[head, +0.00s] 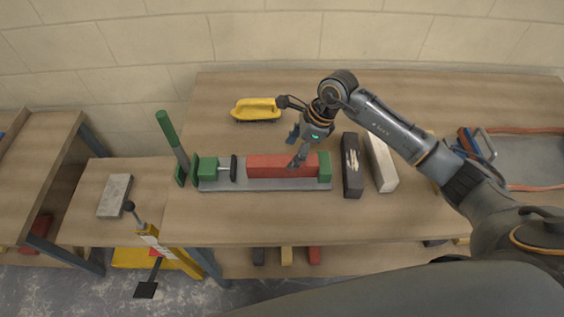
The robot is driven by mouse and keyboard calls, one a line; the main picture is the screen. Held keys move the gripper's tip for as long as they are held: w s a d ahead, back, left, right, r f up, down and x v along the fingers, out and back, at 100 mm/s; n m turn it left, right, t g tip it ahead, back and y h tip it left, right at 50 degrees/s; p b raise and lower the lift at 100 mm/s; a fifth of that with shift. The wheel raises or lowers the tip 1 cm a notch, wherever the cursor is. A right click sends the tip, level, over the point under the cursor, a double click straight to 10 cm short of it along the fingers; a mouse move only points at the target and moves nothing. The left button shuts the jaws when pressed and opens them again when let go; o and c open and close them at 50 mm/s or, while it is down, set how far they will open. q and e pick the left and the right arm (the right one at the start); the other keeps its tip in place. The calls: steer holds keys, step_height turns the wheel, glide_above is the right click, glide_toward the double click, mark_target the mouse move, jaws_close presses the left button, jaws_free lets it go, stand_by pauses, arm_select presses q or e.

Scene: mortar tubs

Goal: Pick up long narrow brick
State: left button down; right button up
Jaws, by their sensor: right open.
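A long narrow red brick (268,166) lies lengthwise on a grey-railed clamp (262,185), between its green jaws. A dark grey long brick (352,178) with pale marks on top and a cream long brick (381,163) lie side by side to the right. I cannot tell for certain which brick the task names. My right gripper (294,150) is open and empty, by the right end of the red brick. One finger overlaps that brick in the picture; contact is unclear. My left gripper is out of view.
A yellow-handled brush (257,109) lies behind the clamp. A green lever (172,140) stands at its left end. A grey slab (115,196) lies on the lower left bench. A grey tray (535,160) is far right. The table front (260,220) is clear.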

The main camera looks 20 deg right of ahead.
mark_target(285, 160)
steer(key=shift+w+a+f, duration=0.15)
steer(key=shift+a+f, duration=0.1)
steer(key=shift+f, duration=0.5)
steer(key=shift+a+f+p, duration=0.55)
steer(key=shift+f+p, duration=0.1)
steer(key=shift+p, duration=0.1)
steer(key=x, duration=0.2)
steer(key=shift+a+f+p, duration=0.2)
steer(key=shift+f+p, duration=0.05)
steer(key=shift+p, duration=0.15)
steer(key=shift+a+f, duration=0.15)
steer(key=shift+f, duration=0.35)
jaws_close()
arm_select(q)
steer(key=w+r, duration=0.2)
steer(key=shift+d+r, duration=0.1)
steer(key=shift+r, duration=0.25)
arm_select(e)
steer(key=shift+r, duration=0.1)
